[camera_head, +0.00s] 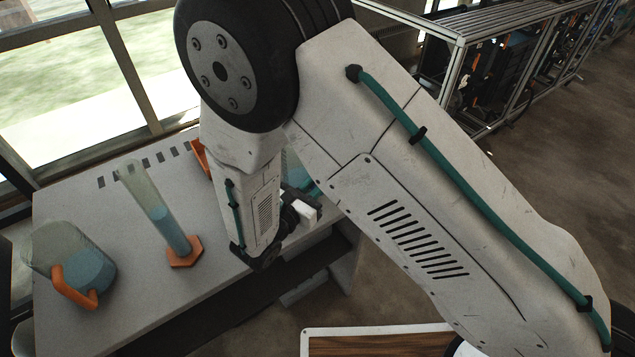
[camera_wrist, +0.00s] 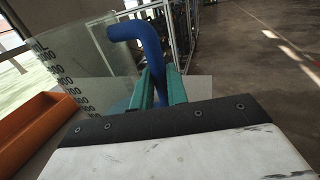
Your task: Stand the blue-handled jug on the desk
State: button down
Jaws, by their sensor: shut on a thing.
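The blue-handled jug is clear with dark graduation marks; its wall (camera_wrist: 75,75) fills the left of the wrist view, and its curved blue handle (camera_wrist: 147,45) rises beside it. My gripper (camera_wrist: 159,88) has its teal fingers on either side of the handle's lower part and is shut on it. In the head view my gripper (camera_head: 312,190) is mostly hidden behind my arm, at the right end of the grey desk (camera_head: 130,290). Only a sliver of the jug (camera_head: 294,170) shows there. Its base is hidden, so I cannot tell whether it touches the desk.
An orange-handled jug (camera_head: 88,268) with blue liquid stands at the desk's left. A tall cylinder (camera_head: 160,215) on an orange base stands right of it. An orange tray (camera_wrist: 35,130) lies near the held jug. Metal racks (camera_head: 500,65) stand beyond; bare desk lies between the vessels.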

jog(key=shift+f, duration=0.1)
jog(key=c, duration=1.4)
grip_release()
jog(key=shift+s+a, duration=0.1)
jog(key=v, duration=1.1)
jog(key=shift+s+a, duration=0.25)
jog(key=shift+s, duration=0.05)
jog(key=shift+r, duration=0.25)
